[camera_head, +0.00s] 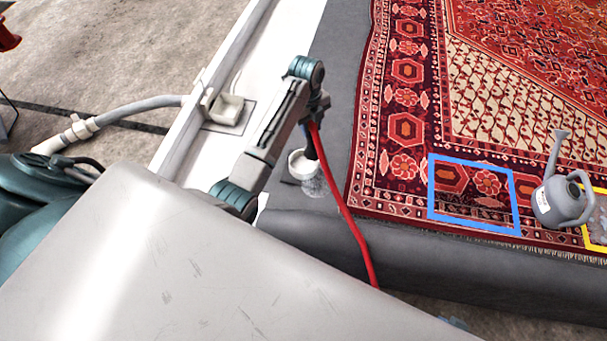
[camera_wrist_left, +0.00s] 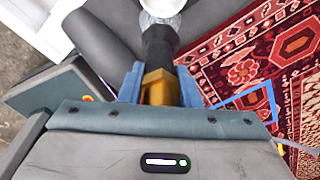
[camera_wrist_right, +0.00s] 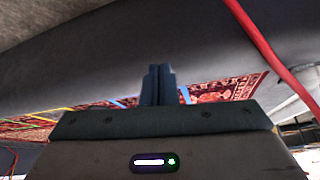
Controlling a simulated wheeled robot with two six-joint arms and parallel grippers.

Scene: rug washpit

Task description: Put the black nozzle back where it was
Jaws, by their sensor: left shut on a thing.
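The black nozzle (camera_wrist_left: 160,45) points away from my left gripper (camera_wrist_left: 160,88), whose blue fingers are shut on the brass part behind it. In the head view the nozzle (camera_head: 308,138) hangs tip down from my left gripper (camera_head: 318,105). Its tip is at a white round holder (camera_head: 297,160) with a pale mottled lower part. I cannot tell whether the tip is inside it or just above. A red hose (camera_head: 345,210) runs from the gripper down over the grey edge. My right gripper (camera_wrist_right: 159,85) is shut and empty, seen only in its wrist view.
A patterned red rug (camera_head: 410,130) lies on the grey platform (camera_head: 340,80). On it are a blue square outline (camera_head: 432,190), a grey watering can (camera_head: 562,202) and part of a yellow outline (camera_head: 590,240). A grey hose (camera_head: 140,108) reaches a pale fitting (camera_head: 228,108) at left.

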